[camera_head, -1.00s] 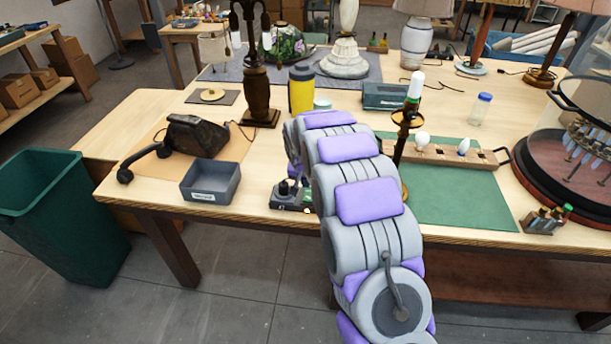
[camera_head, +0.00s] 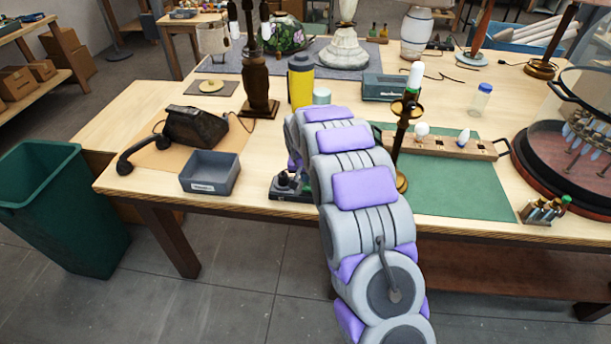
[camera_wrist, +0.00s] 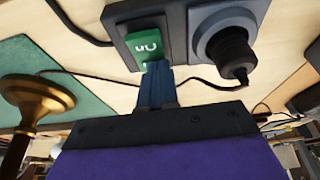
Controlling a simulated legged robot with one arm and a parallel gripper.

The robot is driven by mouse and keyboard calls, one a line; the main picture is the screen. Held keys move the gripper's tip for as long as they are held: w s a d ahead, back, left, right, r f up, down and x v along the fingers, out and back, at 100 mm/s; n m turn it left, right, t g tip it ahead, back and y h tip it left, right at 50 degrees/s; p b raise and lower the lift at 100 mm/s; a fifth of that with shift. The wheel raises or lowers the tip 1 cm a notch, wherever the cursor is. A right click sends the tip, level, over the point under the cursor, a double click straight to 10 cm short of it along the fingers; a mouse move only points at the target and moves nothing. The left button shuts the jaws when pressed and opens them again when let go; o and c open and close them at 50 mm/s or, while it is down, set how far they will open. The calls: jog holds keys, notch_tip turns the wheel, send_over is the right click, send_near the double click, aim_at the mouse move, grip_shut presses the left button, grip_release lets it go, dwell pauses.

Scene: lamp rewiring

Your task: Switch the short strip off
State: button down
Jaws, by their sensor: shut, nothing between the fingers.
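The short strip (camera_wrist: 180,30) is a dark grey block at the top of the wrist view. It has a green rocker switch (camera_wrist: 146,47) with light lettering and a round socket with a black plug (camera_wrist: 229,55) in it. My gripper (camera_wrist: 156,72) is shut and empty, its fingertips at the edge of the green switch; I cannot tell whether they touch it. In the head view the strip (camera_head: 290,192) lies near the table's front edge, partly hidden by my arm, which also hides my gripper.
A brass candlestick lamp (camera_head: 402,140) stands right of my arm on a green mat (camera_head: 450,190); its base (camera_wrist: 38,98) shows in the wrist view. A grey tray (camera_head: 210,174) and a black telephone (camera_head: 190,128) lie left. A dark cord (camera_wrist: 110,83) runs past the strip.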

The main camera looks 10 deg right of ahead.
jog(key=shift+s+f, duration=0.15)
jog(key=shift+s+a, duration=0.2)
jog(key=shift+s, duration=0.55)
jog(key=shift+w, duration=0.1)
jog(key=shift+r, duration=0.4)
jog(key=p+v, duration=0.3)
jog(key=v, duration=1)
jog(key=shift+p, duration=0.3)
jog(key=shift+w+r, duration=0.1)
jog(key=shift+r+p, duration=0.1)
jog(key=shift+p, duration=0.2)
